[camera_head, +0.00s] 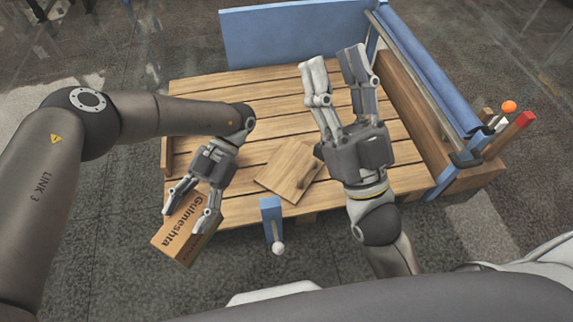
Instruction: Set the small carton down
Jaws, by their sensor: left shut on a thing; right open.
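The small carton (178,240) is a brown box with the dark word "Gulmeshta" on it. It is at the lower left of the head view, tilted, at the left front corner of the wooden slatted table (245,95). My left gripper (190,215) is shut on the carton, with a finger on each side of it. Whether the carton's underside touches anything cannot be told. My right gripper (333,60) is open and empty above the table, its fingers pointing to the back.
A wooden board with a knob (285,172) lies on the table between my grippers. A blue lever with a white ball (271,215) stands at the front edge. Blue panels (290,32) border the back and right. An orange ball (508,106) and red-tipped block (522,122) are right. The table's back left is clear.

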